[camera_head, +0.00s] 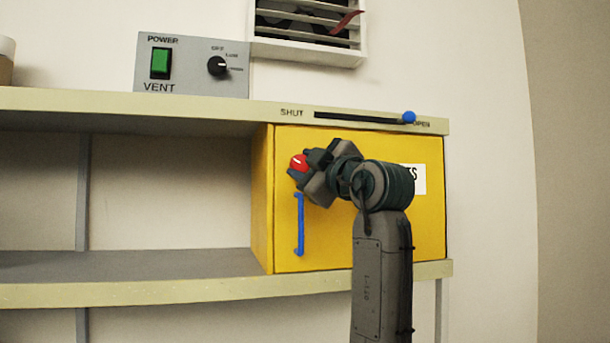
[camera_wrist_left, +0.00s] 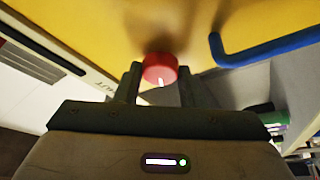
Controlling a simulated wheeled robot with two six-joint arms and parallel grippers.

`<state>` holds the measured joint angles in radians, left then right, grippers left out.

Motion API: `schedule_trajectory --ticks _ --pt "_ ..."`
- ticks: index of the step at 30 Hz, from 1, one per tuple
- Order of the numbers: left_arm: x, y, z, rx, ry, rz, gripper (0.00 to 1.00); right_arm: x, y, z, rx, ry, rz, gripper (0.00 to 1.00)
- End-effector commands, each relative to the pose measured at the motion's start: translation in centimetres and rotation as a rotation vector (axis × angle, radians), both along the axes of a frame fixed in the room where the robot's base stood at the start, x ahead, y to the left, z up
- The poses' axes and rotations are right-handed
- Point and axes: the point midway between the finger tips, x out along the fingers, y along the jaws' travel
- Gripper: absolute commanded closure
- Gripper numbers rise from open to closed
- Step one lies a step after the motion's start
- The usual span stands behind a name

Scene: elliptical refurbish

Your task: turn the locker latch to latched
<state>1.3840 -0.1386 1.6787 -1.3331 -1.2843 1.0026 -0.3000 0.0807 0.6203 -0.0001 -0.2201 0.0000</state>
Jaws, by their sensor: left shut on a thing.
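The yellow locker (camera_head: 340,240) stands on the shelf with its door closed. Its red round latch (camera_head: 299,162) is at the upper left of the door and carries a white mark. My left gripper (camera_head: 304,166) is at the latch, and its fingers partly cover it in the head view. In the left wrist view the red latch (camera_wrist_left: 160,68) sits between the two fingertips (camera_wrist_left: 158,76), and the gripper is shut on it. The blue door handle (camera_head: 299,224) is just below the latch; it also shows in the left wrist view (camera_wrist_left: 262,48). My right gripper is not in view.
Above the locker, a slider with a blue knob (camera_head: 409,117) sits at the OPEN end of its slot. A grey vent panel (camera_head: 192,65) with a green switch and a black dial stands on the shelf top (camera_head: 120,102). A louvred vent (camera_head: 308,30) is on the wall. The shelf bay left of the locker is empty.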

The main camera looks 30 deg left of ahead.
Motion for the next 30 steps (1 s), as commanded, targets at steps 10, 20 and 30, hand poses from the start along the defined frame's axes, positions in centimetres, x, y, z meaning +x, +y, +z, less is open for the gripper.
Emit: schedule_trajectory --ticks 10,20,30 --pt "0.1 -0.07 0.23 -0.19 -0.221 -0.001 0.87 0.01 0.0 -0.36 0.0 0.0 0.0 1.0" --pt "0.1 -0.07 0.3 -0.294 -0.345 -0.002 0.87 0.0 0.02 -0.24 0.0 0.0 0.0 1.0" --pt "0.11 -0.07 0.31 -0.323 -0.379 -0.002 0.87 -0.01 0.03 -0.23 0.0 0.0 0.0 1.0"
